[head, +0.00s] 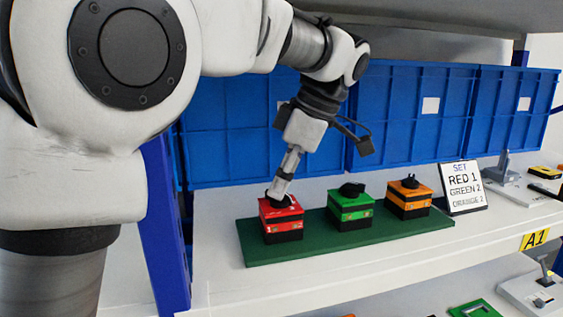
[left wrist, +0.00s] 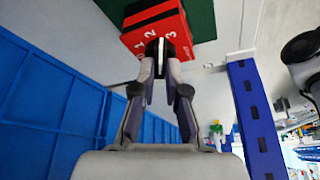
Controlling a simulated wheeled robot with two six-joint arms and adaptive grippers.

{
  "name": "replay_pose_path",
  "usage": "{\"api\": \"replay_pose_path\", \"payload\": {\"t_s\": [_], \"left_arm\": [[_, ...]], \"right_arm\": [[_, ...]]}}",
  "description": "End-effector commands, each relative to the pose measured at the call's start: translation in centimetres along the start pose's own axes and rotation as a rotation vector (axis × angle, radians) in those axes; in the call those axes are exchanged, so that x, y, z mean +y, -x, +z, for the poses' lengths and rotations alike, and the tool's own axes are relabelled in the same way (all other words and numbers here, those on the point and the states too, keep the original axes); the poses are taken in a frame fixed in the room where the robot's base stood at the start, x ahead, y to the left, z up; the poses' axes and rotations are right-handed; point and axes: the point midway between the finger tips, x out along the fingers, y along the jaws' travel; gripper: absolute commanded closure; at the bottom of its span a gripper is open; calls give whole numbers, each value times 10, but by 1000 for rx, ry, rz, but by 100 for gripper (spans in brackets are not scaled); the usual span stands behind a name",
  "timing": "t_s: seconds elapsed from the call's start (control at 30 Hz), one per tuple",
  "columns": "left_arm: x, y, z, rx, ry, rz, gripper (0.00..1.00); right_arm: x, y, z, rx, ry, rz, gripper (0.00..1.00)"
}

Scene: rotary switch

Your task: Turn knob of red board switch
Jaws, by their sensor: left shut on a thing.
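The red switch (head: 282,222) stands at the left end of a green base board (head: 320,252). Its black knob is mostly hidden by my left gripper (head: 277,194), which comes down on it from above, tilted. A green switch (head: 351,209) and an orange switch (head: 409,199) stand to the right, each with a black knob on top. My right gripper is not in view.
A sign (head: 464,187) reading SET RED 1, GREEN 2, ORANGE 2 stands right of the board. Blue bins (head: 235,130) line the back of the white shelf (head: 380,262). A blue post (head: 166,230) rises at the left. Another shelf is overhead.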

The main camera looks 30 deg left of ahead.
Motion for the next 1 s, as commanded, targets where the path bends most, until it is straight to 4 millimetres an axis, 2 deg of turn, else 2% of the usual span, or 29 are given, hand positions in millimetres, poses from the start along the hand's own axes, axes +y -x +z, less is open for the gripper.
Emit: {"api": "replay_pose_path", "payload": {"t_s": [0.03, 0.3, 0.9, 0.93, 0.97, 1.0], "left_arm": [[0, 5, -2, -1, 26, -18, 100], [0, 2, -1, 0, 159, -72, 100], [0, -2, 1, -1, 208, -92, 100], [0, -2, 1, -1, 208, -92, 77], [0, -2, 1, -1, 208, -92, 66], [0, -2, 1, -1, 208, -91, 62]], "right_arm": [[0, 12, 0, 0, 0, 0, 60], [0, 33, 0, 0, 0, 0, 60], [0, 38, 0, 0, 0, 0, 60], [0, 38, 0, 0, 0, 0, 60], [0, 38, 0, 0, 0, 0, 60], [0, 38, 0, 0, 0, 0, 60]]}}
